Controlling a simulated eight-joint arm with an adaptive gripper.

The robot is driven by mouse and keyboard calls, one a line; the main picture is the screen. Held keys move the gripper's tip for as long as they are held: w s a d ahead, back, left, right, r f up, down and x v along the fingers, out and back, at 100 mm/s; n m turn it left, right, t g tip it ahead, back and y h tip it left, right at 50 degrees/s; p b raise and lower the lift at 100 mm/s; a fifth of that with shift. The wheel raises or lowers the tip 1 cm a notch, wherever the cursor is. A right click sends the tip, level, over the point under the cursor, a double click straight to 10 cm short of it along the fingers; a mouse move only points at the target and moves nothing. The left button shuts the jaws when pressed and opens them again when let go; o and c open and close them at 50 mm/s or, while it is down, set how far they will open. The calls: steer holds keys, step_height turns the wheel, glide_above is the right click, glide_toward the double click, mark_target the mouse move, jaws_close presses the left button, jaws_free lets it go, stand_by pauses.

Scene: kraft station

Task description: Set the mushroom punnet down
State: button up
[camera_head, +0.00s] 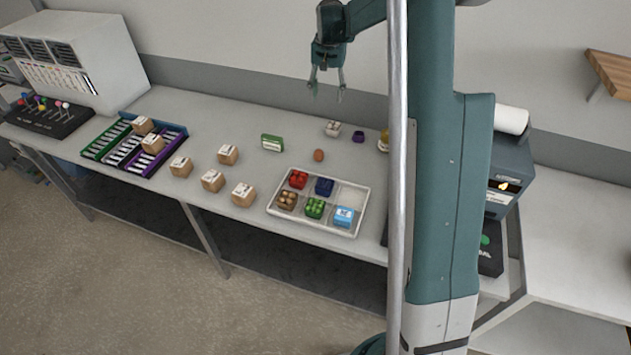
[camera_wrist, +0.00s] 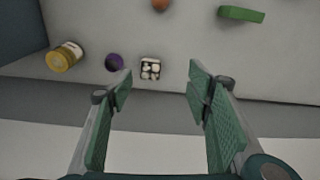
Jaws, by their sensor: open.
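A white tray (camera_head: 312,230) holds red, blue, brown, green and light-blue goods; its back right compartment is empty. A purple item (camera_head: 358,136), a brown egg-shaped item (camera_head: 319,155), a yellow-lidded jar (camera_wrist: 65,57) and a green box (camera_head: 272,142) stand near the punnet. Several cardboard boxes (camera_head: 228,154) stand left.

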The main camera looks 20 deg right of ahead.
steer(key=s+a+r+n+t, duration=0.2)
steer(key=s+a+r, duration=0.55)
steer(key=s, duration=0.35)
steer(key=s+a+r+n+t, duration=0.1)
steer(key=s+a+r+n, duration=0.1)
steer(key=s+a+r, duration=0.65)
steer(key=s+a+f+n+t, duration=0.1)
steer(key=s+a+f, duration=0.1)
steer(key=s, duration=0.6)
steer(key=s+a+f+n+t, duration=0.1)
steer(key=s+a, duration=0.3)
steer(key=s, duration=0.5)
steer(key=s+a+f+n+t, duration=0.1)
steer(key=s+a+f, duration=0.2)
steer(key=s, duration=0.6)
steer(key=shift+a+f+n, duration=0.15)
steer(key=shift+a+n, duration=0.25)
steer(key=shift+a, duration=0.15)
stand_by(2.9)
